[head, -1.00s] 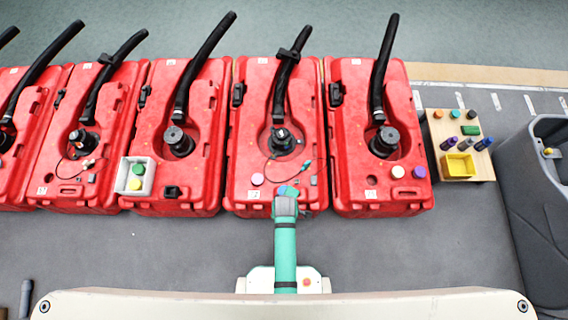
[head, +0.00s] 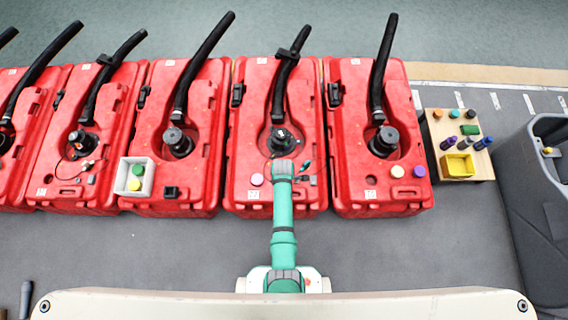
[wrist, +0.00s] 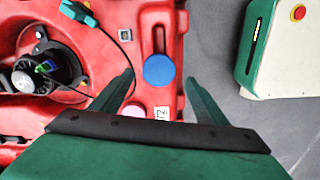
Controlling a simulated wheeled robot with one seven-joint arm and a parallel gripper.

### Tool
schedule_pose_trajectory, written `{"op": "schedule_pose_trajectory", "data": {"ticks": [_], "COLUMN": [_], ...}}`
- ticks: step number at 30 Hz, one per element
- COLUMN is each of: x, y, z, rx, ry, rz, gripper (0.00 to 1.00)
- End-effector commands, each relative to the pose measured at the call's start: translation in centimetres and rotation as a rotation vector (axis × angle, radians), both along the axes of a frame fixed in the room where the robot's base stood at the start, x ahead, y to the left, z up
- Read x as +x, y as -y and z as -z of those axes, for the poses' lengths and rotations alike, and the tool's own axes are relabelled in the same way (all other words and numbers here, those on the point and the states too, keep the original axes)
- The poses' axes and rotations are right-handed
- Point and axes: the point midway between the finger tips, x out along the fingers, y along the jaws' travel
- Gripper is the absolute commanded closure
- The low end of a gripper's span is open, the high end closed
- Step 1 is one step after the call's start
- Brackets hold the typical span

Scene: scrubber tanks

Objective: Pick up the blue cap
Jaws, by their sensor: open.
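The blue cap (wrist: 159,71) is a round disc on the red tank, near the tank's edge, in the wrist view. My gripper (wrist: 160,78) is open and empty, its two green fingers spread on either side of the cap in the picture. I cannot tell how high the fingers are above it. In the head view my gripper (head: 283,168) is over the front part of the red tank (head: 240,140), and my arm hides the blue cap there.
A pink cap (head: 257,179) lies left of my arm on the same tank. A black hose (head: 284,85) and thin cable lie farther back. White (head: 398,172) and purple (head: 419,172) caps sit on the right tank. A grey bin (head: 122,176) holds green and yellow caps.

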Motion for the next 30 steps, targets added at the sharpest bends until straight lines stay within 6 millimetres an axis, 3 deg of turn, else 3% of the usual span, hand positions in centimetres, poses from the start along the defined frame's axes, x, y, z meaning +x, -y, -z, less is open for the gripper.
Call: {"op": "schedule_pose_trajectory", "data": {"ticks": [13, 23, 24, 29, 30], "x": [0.1, 0.2, 0.2, 0.2, 0.2], "y": [0.6, 0.5, 0.5, 0.5, 0.5], "z": [4.7, 5.3, 5.3, 5.3, 5.3], "rx": [0.0, 0.0, 0.0, 0.0, 0.0], "ry": [-0.001, 0.001, 0.001, 0.001, 0.001], "rz": [0.007, 0.004, 0.004, 0.004, 0.004], "gripper": [0.32, 0.32, 0.35, 0.73, 0.76]}}
